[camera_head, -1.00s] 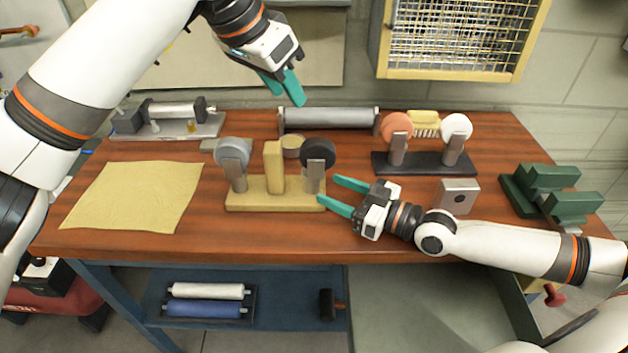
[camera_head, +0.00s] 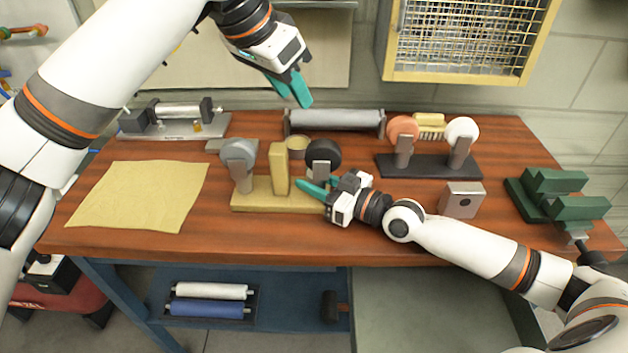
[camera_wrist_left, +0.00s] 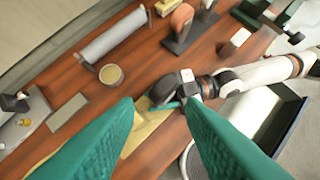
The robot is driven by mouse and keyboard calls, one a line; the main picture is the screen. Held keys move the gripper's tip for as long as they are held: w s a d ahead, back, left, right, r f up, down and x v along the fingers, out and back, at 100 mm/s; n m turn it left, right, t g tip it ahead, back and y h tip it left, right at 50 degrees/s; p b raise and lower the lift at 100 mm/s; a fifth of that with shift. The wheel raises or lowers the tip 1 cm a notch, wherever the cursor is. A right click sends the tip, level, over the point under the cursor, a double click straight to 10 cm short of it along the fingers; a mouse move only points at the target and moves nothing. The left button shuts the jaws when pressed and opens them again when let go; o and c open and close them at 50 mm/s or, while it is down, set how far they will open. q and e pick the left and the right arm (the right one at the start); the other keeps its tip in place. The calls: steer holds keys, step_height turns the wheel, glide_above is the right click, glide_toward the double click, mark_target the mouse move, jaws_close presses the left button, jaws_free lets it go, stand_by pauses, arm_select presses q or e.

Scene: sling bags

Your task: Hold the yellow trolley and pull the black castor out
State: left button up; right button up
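The yellow trolley (camera_head: 250,196) stands upright on the table with a yellow post (camera_head: 280,168) in its middle. A grey castor (camera_head: 238,152) sits on its left end and the black castor (camera_head: 323,154) on its right end, above a grey metal bracket. My right gripper (camera_head: 316,183) is at the right end, its teal fingers open around the bracket below the black wheel; I cannot tell whether they touch it. My left gripper (camera_head: 293,90) hangs empty above the table's back, its fingers apart in the left wrist view (camera_wrist_left: 160,125). There the trolley is partly hidden.
A dark stand with orange and white castors (camera_head: 430,166) is right of the trolley. A grey roller (camera_head: 335,120) lies behind, near a small round tin (camera_head: 298,143). A grey block (camera_head: 461,200) and green vise (camera_head: 556,197) stand right. A yellow cloth (camera_head: 138,195) lies left.

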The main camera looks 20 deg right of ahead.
jaws_close()
arm_select(q)
steer(key=o, duration=0.4)
steer(key=shift+o, duration=0.6)
steer(key=shift+w+f+m, duration=0.2)
steer(key=shift+f+m, duration=0.1)
steer(key=m+g, duration=0.4)
steer(key=m, duration=0.3)
glide_toward(312, 145)
steer(key=f, duration=0.2)
steer(key=shift+m+g+h, duration=0.4)
steer(key=shift+m, duration=0.4)
steer(key=shift+x, duration=5.15)
steer(key=shift+w+d, duration=0.15)
steer(key=shift+r, duration=0.1)
steer(key=c, duration=1)
steer(key=shift+r, duration=3.1)
steer(key=shift+c, duration=0.3)
